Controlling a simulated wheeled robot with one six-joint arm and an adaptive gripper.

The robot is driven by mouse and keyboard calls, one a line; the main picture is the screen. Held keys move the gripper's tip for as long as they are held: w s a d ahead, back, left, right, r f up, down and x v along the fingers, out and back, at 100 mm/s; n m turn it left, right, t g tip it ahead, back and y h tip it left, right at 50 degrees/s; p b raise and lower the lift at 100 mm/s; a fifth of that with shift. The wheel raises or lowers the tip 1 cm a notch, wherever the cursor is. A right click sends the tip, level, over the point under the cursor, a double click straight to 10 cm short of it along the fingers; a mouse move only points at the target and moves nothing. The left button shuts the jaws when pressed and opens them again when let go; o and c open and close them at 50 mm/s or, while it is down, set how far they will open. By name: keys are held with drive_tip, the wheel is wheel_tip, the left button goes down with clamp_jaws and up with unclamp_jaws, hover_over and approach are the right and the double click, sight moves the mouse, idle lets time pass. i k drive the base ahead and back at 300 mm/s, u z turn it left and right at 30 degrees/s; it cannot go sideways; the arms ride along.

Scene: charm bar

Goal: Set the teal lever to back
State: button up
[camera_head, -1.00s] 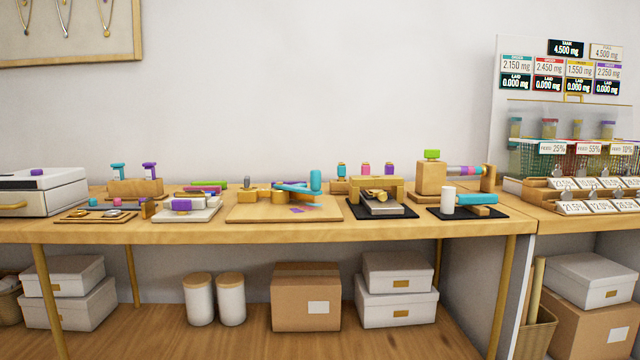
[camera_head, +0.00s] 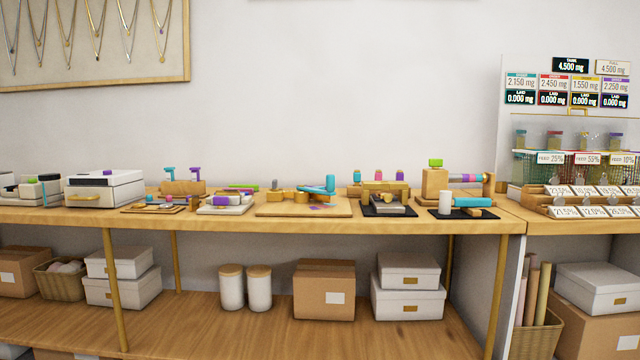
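No part of my gripper shows in the view. Several teal parts stand on the long wooden bench, and I cannot tell for sure which one is the teal lever. A teal arm with an upright teal knob (camera_head: 330,183) sits on a wooden board mid-bench. Small teal-topped pieces (camera_head: 169,171) stand in a wooden block at the left. The levers' exact positions are too small to read.
The wooden bench (camera_head: 230,224) spans the view, with a shelf of boxes and two white canisters below. A dispenser rack with labels and price tags (camera_head: 575,150) stands at right. A necklace board hangs upper left.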

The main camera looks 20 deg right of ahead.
sight(330, 179)
drive_tip(key=u, duration=0.1)
drive_tip(key=i, duration=1.05)
drive_tip(key=z, duration=0.3)
